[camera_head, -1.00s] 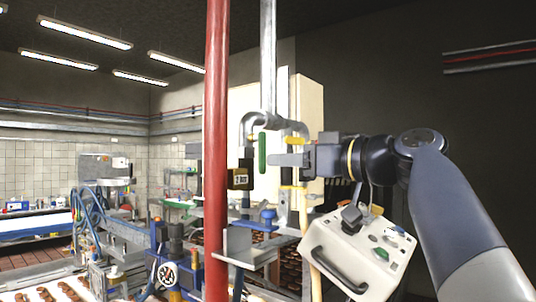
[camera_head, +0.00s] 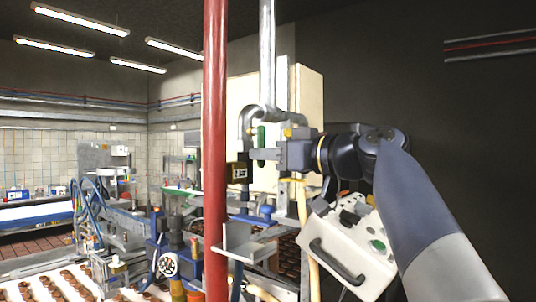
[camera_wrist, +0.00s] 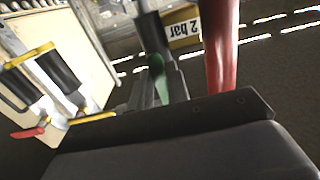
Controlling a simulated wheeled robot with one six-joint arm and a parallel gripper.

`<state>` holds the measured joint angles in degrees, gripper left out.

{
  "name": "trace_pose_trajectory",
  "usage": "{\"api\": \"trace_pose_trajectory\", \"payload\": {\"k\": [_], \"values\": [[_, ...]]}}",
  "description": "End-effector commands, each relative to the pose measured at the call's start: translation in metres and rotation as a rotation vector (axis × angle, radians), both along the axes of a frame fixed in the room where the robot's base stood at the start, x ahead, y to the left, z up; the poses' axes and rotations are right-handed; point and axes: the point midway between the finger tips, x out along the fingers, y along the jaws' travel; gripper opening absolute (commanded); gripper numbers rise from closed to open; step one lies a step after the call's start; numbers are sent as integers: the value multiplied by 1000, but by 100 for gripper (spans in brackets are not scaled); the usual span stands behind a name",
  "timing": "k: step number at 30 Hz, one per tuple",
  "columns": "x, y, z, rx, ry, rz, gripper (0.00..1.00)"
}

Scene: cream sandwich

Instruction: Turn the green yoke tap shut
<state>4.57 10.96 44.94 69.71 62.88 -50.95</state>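The green tap handle (camera_head: 261,136) stands upright on the grey bent pipe, just right of the red pipe. My gripper (camera_head: 264,154) reaches it from the right, and its fingers cross the middle of the handle. Green shows above and below them. In the wrist view the green handle (camera_wrist: 158,78) lies between the two grey fingers of my gripper (camera_wrist: 159,88). The fingers look parted around it, with no firm grip visible. The tap's body is partly hidden by my gripper.
A white control box (camera_head: 345,250) is below my arm. Yellow-handled pipework (camera_wrist: 28,55) is at left in the wrist view.

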Motion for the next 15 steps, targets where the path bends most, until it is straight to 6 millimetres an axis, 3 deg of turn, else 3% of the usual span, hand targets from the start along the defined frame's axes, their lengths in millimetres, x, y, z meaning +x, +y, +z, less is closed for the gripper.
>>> {"api": "trace_pose_trajectory", "payload": {"k": [5,15], "values": [[0,0,0,0,0,0,1],[-1,1,1,15,19,0,0]]}}
